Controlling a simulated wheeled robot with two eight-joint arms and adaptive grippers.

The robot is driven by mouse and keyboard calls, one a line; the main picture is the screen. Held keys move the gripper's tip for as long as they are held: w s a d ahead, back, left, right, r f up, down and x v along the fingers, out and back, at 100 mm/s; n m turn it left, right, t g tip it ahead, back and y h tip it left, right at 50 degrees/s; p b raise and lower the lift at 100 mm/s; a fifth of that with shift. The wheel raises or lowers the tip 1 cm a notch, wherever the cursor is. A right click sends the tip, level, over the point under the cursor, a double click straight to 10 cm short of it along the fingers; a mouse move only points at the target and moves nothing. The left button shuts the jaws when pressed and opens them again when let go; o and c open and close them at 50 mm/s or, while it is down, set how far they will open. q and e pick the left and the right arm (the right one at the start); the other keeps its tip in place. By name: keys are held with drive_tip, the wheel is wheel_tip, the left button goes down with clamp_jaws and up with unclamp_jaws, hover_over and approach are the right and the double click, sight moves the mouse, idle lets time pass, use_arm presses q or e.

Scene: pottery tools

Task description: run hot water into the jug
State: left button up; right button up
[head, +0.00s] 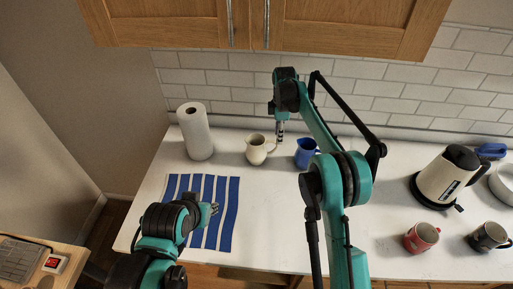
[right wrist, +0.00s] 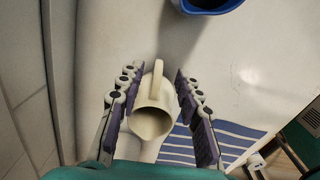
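A cream jug (head: 256,152) stands upright on the white counter near the wall; its open mouth and handle show in the right wrist view (right wrist: 150,124). A blue jug (head: 304,154) stands to its right; its rim is at the top of the right wrist view (right wrist: 212,8). A cream and black kettle (head: 444,178) stands at the right. My right gripper (head: 279,138) points down beside the cream jug. In the right wrist view it is open, with the jug's handle between its fingers and gaps on both sides. My left gripper (head: 212,209) is over the striped cloth; its finger gap is unclear.
A blue and white striped cloth (head: 229,226) lies at the left front. A paper towel roll (head: 194,131) stands behind it. A red mug (head: 421,238) and a dark mug (head: 488,237) stand at the right front. Wooden cupboards (head: 340,25) hang above the counter.

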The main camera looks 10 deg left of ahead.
sight(275, 149)
drive_tip(key=shift+w+a+f+n, duration=0.2)
drive_tip(key=shift+a+f+n, duration=0.15)
drive_tip(key=shift+f, duration=0.4)
drive_tip(key=f, duration=0.2)
drive_tip(key=f+b, duration=0.1)
drive_tip(key=f, duration=0.4)
drive_tip(key=shift+s+a+f+b, duration=0.2)
drive_tip(key=shift+a+f+b, duration=0.05)
drive_tip(key=shift+b, duration=0.05)
clamp_jaws()
